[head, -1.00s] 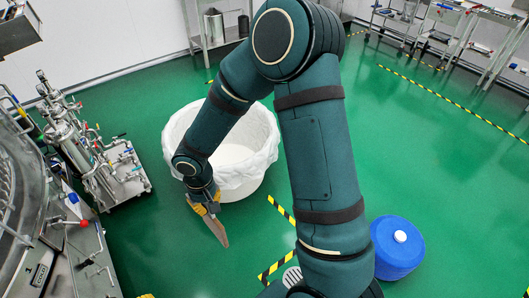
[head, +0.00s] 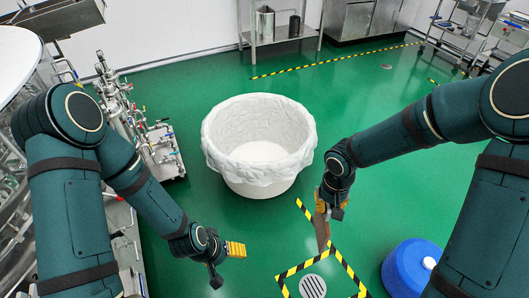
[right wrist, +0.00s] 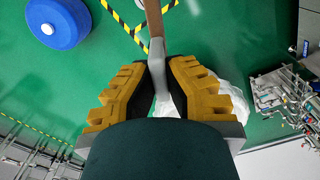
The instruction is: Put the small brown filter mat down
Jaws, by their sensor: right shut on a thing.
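The small brown filter mat (head: 322,232) hangs from my right gripper (head: 322,206) in the head view, seen nearly edge-on as a narrow strip. My right gripper is shut on it, in front of and to the right of the white-lined bin. In the right wrist view, the yellow fingers (right wrist: 157,85) close on a grey part below the brown strip (right wrist: 154,18). My left gripper (head: 236,250) is over the floor at lower centre-left, with nothing visible in it; its fingers overlap, so its opening is unclear.
The white-lined round bin (head: 259,145) stands mid-floor. Black-yellow tape (head: 350,273) surrounds a floor drain (head: 312,286). A blue drum (head: 410,268) stands at lower right. Steel pipework (head: 150,145) stands at left. Green floor is free right of the bin.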

